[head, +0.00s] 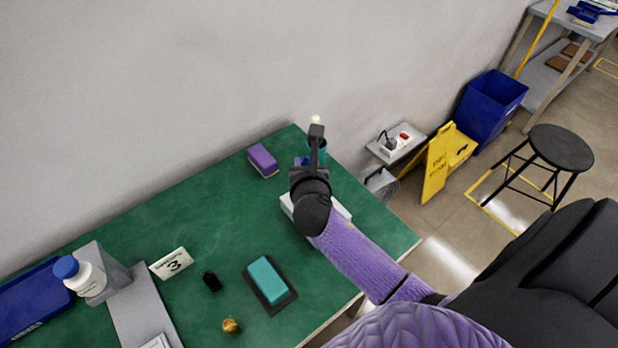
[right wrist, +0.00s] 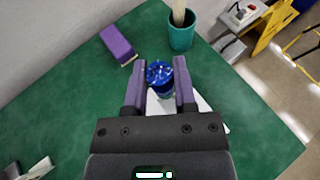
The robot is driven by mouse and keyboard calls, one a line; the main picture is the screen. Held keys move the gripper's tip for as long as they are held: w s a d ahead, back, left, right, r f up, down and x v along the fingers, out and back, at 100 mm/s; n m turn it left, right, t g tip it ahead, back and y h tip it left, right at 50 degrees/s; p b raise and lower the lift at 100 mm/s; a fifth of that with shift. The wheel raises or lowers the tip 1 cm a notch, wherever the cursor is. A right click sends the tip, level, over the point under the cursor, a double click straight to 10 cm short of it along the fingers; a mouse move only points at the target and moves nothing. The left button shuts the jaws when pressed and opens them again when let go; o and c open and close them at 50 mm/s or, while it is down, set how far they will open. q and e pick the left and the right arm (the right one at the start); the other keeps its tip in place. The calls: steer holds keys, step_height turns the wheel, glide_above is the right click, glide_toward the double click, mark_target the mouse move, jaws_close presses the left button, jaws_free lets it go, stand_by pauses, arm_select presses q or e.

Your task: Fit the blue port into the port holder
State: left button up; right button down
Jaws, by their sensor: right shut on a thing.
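My right gripper (head: 312,163) reaches over the far right part of the green table. In the right wrist view, its two fingers (right wrist: 159,88) are shut on the blue port (right wrist: 159,74), a round blue piece with a patterned top. In the head view only a little blue of the port (head: 303,160) shows beside the gripper. A white flat object (head: 287,206) lies below the gripper, largely hidden by the hand; it also shows in the right wrist view (right wrist: 208,113). I cannot tell whether it is the port holder. My left gripper is not in view.
A purple block (head: 262,160) and a teal cup (right wrist: 181,37) stand near the gripper. A teal block on a dark pad (head: 268,282), a black piece (head: 212,281), a brass piece (head: 230,325), a sign (head: 171,263) and a white bottle (head: 85,279) occupy the nearer table.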

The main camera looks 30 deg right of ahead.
step_height(320, 180, down, 9)
steer(key=b, duration=0.5)
steer(key=shift+f, duration=0.35)
steer(key=shift+r, duration=0.2)
steer(key=shift+f, duration=0.15)
steer(key=shift+c, duration=2.1)
jaws_free()
